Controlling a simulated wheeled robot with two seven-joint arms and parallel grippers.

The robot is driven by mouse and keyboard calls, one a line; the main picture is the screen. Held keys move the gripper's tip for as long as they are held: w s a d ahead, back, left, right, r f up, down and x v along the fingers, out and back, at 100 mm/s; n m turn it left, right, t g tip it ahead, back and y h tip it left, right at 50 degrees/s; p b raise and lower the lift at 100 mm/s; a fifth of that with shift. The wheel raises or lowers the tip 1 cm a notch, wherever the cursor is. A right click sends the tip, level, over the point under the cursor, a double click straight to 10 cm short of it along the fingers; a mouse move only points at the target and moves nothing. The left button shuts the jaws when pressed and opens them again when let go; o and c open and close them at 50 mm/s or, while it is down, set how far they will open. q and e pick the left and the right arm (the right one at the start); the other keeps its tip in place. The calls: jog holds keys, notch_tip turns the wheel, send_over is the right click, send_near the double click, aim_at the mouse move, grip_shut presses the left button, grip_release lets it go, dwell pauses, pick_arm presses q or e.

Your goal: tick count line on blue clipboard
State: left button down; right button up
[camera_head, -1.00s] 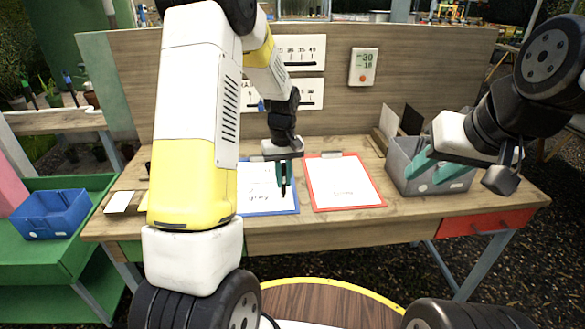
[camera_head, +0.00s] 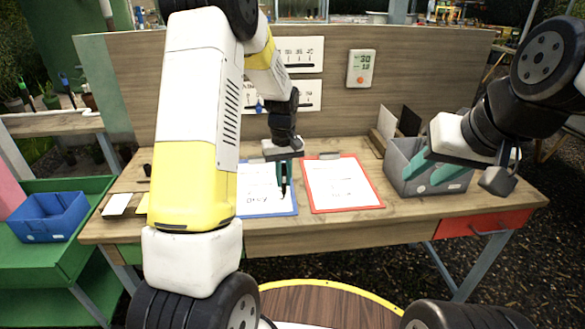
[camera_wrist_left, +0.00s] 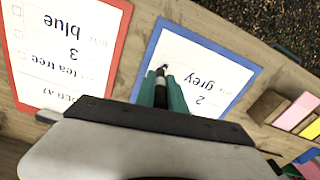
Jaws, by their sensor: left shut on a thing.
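The blue clipboard (camera_head: 268,215) lies on the workbench with a white printed sheet on it. In the left wrist view the blue clipboard (camera_wrist_left: 249,72) sheet shows "grey" and "2" upside down, and part is hidden behind my gripper. My left gripper (camera_head: 284,174) is shut on a black pen (camera_head: 284,193), held tip down over the sheet. In the left wrist view the pen (camera_wrist_left: 161,71) tip is at the sheet; I cannot tell if it touches. My right gripper (camera_head: 434,169) has its teal fingers apart, over the grey bin.
A red clipboard (camera_head: 380,200) lies to the right of the blue one. The grey bin (camera_head: 400,180) stands at the bench's right. A blue crate (camera_head: 48,216) sits on a green shelf at the left. A panel with cards and a digital display (camera_head: 360,68) stands behind.

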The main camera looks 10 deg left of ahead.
pick_arm(q)
jog(key=shift+r, duration=0.1)
jog(key=shift+r, duration=1.4)
